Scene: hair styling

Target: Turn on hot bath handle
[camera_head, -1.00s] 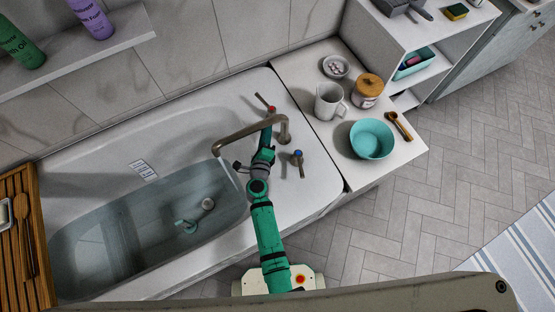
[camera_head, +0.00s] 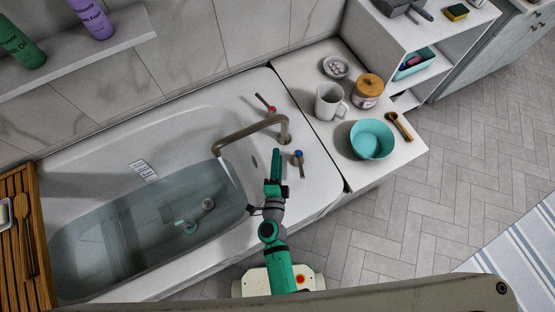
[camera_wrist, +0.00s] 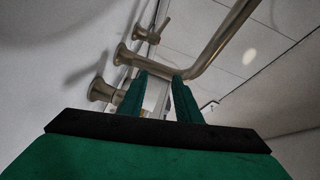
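The hot bath handle (camera_head: 266,103) is the red-marked lever on the tub's far rim, left of the faucet base, tilted up to the left. The blue-marked handle (camera_head: 297,158) stands on the near side of the bronze spout (camera_head: 245,132). A thin pale streak, like running water, falls from the spout's end. My gripper (camera_head: 277,155) is left of the blue-marked handle, short of the spout and apart from the hot handle. In the wrist view, my gripper (camera_wrist: 156,78) has its fingers apart with nothing held; the spout (camera_wrist: 225,42) and far handle (camera_wrist: 150,34) lie beyond.
The tub (camera_head: 115,170) holds water with a greenish shape in it. A wooden tray (camera_head: 28,240) lies at left.

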